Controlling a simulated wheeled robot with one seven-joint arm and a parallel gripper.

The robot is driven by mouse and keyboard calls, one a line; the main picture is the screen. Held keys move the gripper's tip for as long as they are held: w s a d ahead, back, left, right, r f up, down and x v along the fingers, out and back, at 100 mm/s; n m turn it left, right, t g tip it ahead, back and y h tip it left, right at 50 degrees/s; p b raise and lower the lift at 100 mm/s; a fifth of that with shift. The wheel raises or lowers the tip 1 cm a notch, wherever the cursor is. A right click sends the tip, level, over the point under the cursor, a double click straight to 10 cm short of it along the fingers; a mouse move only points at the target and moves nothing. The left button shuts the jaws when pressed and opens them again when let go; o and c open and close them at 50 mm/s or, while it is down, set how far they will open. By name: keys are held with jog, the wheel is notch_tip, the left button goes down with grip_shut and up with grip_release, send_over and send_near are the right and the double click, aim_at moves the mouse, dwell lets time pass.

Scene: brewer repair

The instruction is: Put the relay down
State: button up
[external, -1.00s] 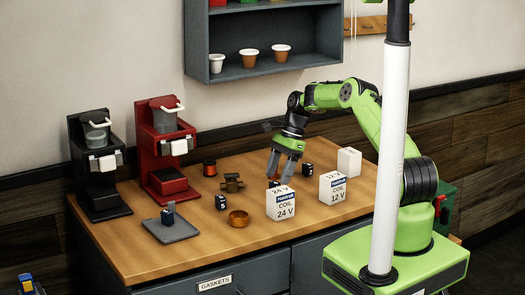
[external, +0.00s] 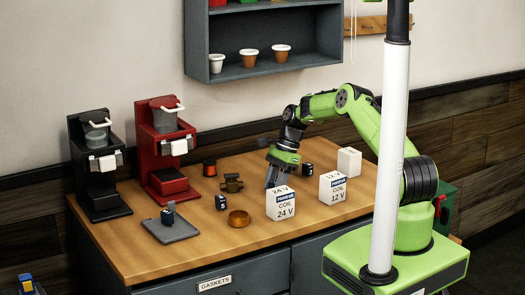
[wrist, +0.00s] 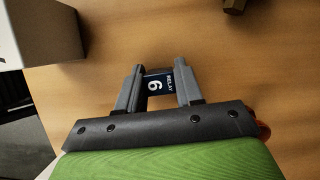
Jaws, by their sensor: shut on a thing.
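My gripper (external: 271,178) is low over the wooden counter, just behind the white 24 V coil box (external: 281,204). In the wrist view its two grey fingers (wrist: 157,88) are shut on a dark blue relay (wrist: 156,85) with a white "RELAY" label and a digit that looks like 6 or 9. In the external view the relay is mostly hidden by the box and fingers. I cannot tell whether it touches the counter.
A white 12 V coil box (external: 332,187) and a dark block (external: 308,169) stand to the right. A dark cube marked 5 (external: 221,202), an orange ring (external: 239,218) and a brass fitting (external: 231,183) stand to the left. A grey tray (external: 175,232) is farther left.

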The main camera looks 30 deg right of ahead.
notch_tip(320, 180, up, 10)
jog(key=shift+r, duration=0.1)
jog(key=s+d+r+n+g+h, duration=0.1)
jog(key=s+d+r+n+g, duration=0.2)
jog(key=s+d+n, duration=0.35)
jog(key=m+t+h, duration=0.4)
jog(key=m+t, duration=0.4)
jog(key=m, duration=1.8)
send_over(169, 229)
jog(key=s, duration=0.2)
notch_tip(169, 229, down, 2)
jog(key=shift+n+y, duration=0.25)
jog(key=shift+y, duration=0.05)
notch_tip(169, 229, down, 10)
jog(key=shift+w+f, duration=0.1)
jog(key=shift+f, duration=0.25)
jog(key=o, duration=1)
